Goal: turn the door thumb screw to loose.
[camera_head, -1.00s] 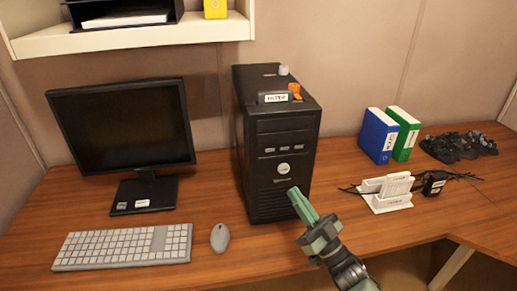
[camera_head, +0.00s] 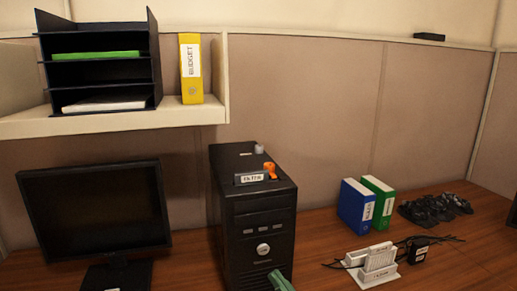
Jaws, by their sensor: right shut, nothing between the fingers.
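A black computer tower (camera_head: 257,210) stands upright on the wooden desk. On its top are a small grey knob (camera_head: 259,149), an orange lever-like piece (camera_head: 270,169) and a part with a white label (camera_head: 252,178) that seems to read FILTER. I cannot tell for sure which of these is the door thumb screw. My right gripper (camera_head: 280,281) shows only its green fingers at the bottom edge, shut and empty. It is low in front of the tower, well below the top; whether it touches the front cannot be told. My left gripper is not in view.
A black monitor (camera_head: 95,212) stands left of the tower. Blue (camera_head: 356,206) and green (camera_head: 379,202) binders, a white router-like device (camera_head: 373,266) and dark cables lie to the right. A shelf (camera_head: 120,124) with a black tray rack (camera_head: 100,65) and yellow binder (camera_head: 190,68) hangs above left.

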